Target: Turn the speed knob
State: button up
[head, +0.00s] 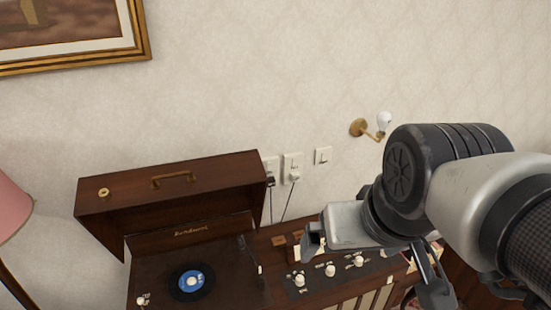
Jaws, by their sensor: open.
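A wooden record player (155,255) stands against the wall with its lid (170,195) raised. A black record with a blue label (191,281) lies on its deck. A small white knob (142,301) sits at the deck's front left. Several white knobs, one of them this knob (299,280), stand in a row on the dark control panel (315,283) at the right. I cannot read which is the speed knob. My gripper (372,268) is open above the right part of the panel, partly hiding it; I see nothing held.
A tonearm (251,255) lies right of the record. Wall sockets (292,166) with a plug and cords, a switch (322,156) and a brass wall lamp (374,128) are behind. A pink lampshade (12,210) stands at the left edge. The space above the deck is clear.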

aim_at(300, 281)
jog(key=j+z, duration=0.4)
jog(key=j, duration=0.3)
jog(key=l+u, duration=0.1)
jog(key=u, duration=0.3)
jog(key=i+l+u, duration=0.1)
jog(key=u, duration=0.25)
jog(key=l+u, duration=0.15)
jog(key=u, duration=0.25)
jog(key=z, duration=0.15)
jog(key=i, duration=0.05)
